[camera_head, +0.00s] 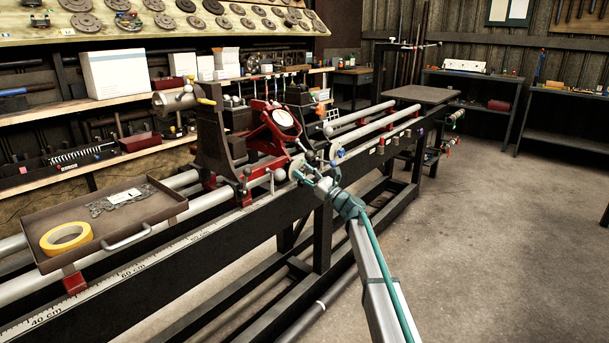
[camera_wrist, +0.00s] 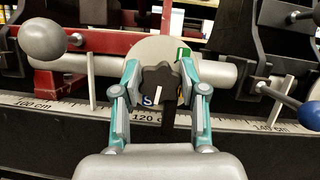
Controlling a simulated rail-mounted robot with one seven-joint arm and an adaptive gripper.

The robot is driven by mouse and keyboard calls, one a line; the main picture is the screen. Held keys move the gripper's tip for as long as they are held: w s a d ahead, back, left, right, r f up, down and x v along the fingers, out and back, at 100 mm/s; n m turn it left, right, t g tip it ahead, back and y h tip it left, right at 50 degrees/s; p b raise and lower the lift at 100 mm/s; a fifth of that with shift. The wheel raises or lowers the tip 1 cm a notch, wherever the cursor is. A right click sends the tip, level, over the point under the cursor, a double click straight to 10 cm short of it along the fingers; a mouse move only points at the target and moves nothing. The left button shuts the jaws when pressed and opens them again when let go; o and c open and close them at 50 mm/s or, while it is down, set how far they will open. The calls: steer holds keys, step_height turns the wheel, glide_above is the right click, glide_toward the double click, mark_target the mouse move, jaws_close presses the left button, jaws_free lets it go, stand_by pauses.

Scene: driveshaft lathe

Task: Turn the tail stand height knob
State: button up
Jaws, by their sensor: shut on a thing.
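A dark, lobed knob (camera_wrist: 159,84) with a white pointer line sits in front of a pale round disc (camera_wrist: 146,52) in the wrist view. The white line is near upright, tilted slightly. My gripper (camera_wrist: 159,88) has its two teal-and-grey fingers on either side of the knob and is shut on it. In the head view my gripper (camera_head: 306,175) reaches the front of the lathe rail, beside the pale disc (camera_head: 301,165). The knob itself is too small to make out there. A dark upright tail stand (camera_head: 211,135) stands on the rails to the left.
A grey ball handle (camera_wrist: 43,39) is left of my gripper and a blue ball lever (camera_wrist: 307,113) is right. A red carriage with a dial gauge (camera_head: 284,118) stands close behind. A tray with yellow tape (camera_head: 66,238) is at left. The floor at right is clear.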

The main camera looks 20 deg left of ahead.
steer(key=n+g, duration=0.3)
steer(key=n, duration=0.2)
steer(key=n+g, duration=0.1)
steer(key=n, duration=0.1)
steer(key=n+g, duration=0.1)
steer(key=n, duration=0.2)
steer(key=shift+h+b, duration=0.3)
steer(key=n+g+h, duration=0.1)
steer(key=n, duration=0.3)
steer(key=shift+n, duration=0.3)
steer(key=shift+f+n+g+h, duration=0.1)
steer(key=shift+n+g+h, duration=0.55)
steer(key=shift+n, duration=1.35)
steer(key=shift+h, duration=0.25)
steer(key=o, duration=1.2)
steer(key=shift+c, duration=0.2)
